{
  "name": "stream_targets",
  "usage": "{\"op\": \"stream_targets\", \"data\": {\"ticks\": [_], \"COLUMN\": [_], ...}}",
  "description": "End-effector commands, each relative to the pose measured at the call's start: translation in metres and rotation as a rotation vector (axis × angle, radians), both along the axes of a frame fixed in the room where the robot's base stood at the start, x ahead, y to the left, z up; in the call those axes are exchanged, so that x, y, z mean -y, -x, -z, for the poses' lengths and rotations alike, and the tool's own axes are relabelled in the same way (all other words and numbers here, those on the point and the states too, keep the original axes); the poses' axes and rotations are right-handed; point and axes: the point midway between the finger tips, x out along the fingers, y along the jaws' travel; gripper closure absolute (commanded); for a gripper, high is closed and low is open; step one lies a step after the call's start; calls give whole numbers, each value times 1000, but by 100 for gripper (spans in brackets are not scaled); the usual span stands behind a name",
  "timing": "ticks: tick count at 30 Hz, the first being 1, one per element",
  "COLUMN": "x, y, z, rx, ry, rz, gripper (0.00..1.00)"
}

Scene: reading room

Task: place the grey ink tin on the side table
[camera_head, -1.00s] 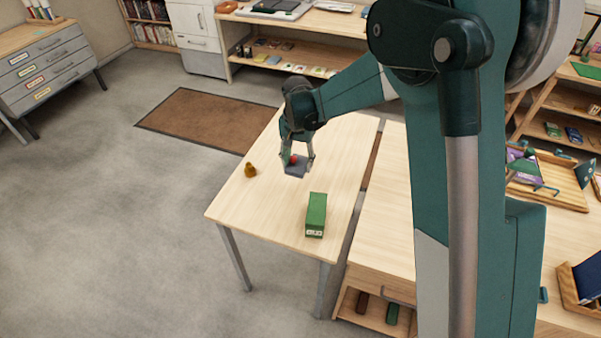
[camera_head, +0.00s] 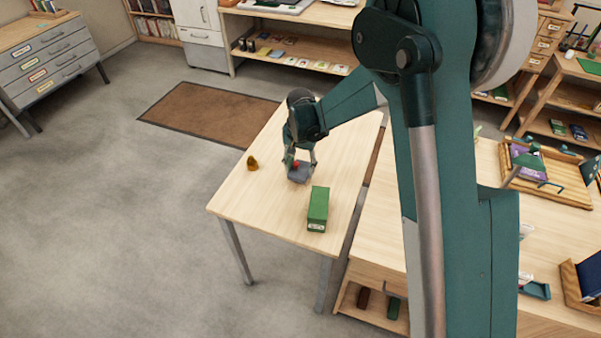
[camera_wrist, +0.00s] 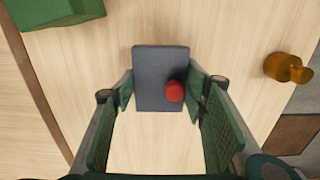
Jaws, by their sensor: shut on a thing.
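The grey ink tin (camera_head: 299,173) is a flat grey block with a red knob on top. My gripper (camera_head: 301,164) is shut on it, over the pale wooden side table (camera_head: 268,205). In the wrist view the tin (camera_wrist: 152,75) sits between the two green-padded fingertips (camera_wrist: 160,88), with the red knob near the right finger. The tin is very low over the tabletop; I cannot tell whether it touches.
A green box (camera_head: 318,209) stands on the table to the right of the tin. A small amber object (camera_head: 252,163) stands to the left. The table's front left part is clear. A longer wooden counter (camera_head: 385,225) adjoins on the right.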

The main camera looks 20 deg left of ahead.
Motion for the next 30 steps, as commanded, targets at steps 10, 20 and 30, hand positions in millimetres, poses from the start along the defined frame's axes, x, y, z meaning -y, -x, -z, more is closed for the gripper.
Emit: {"op": "stream_targets", "data": {"ticks": [10,20,30], "x": [0,0,0], "y": [0,0,0], "z": [22,25,25], "rx": [0,0,0], "ry": [0,0,0], "rz": [0,0,0], "gripper": [77,77,42]}}
